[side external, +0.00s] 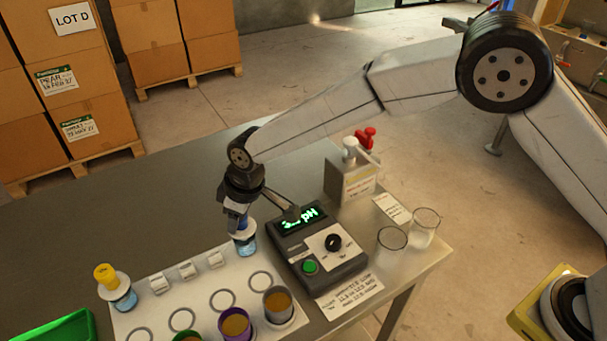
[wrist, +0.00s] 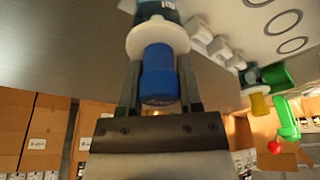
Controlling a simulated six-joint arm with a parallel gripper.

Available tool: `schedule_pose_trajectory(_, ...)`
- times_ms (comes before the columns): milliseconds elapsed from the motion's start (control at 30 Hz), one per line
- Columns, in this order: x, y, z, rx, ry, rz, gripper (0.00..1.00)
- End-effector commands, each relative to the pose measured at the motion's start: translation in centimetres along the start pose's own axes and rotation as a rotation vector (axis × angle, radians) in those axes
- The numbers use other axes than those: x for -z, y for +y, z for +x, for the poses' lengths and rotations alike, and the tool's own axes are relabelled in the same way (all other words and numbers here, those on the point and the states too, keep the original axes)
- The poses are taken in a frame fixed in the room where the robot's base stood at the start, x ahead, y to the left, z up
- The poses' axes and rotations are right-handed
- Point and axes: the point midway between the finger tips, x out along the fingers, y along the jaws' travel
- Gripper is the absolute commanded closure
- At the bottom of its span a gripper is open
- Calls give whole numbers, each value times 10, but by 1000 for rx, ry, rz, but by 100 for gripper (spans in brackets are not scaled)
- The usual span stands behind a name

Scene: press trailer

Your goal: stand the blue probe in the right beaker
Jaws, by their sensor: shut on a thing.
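My gripper (side external: 236,222) points down at the left side of the pH meter and is shut on the blue probe. The probe's blue cap (wrist: 159,75) sits between both fingers in the wrist view, with a white collar (wrist: 158,37) and a bluish clear part beyond it. In the side view the probe is partly hidden by the gripper, and its lower end is over the white tray in a bluish clear vessel (side external: 244,243). Two clear glass beakers stand right of the meter: a nearer left one (side external: 391,250) and the right beaker (side external: 424,236).
The pH meter (side external: 318,248) with a lit display lies between my gripper and the beakers. A yellow-capped probe (side external: 107,275), white clips and sample cups stand on the tray (side external: 160,320). The table's left back is clear.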

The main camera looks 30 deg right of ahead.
Motion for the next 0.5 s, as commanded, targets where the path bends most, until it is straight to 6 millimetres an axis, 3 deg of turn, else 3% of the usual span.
schedule_pose_trajectory(500, -2, 0, 7, 0, 0, 0, 100)
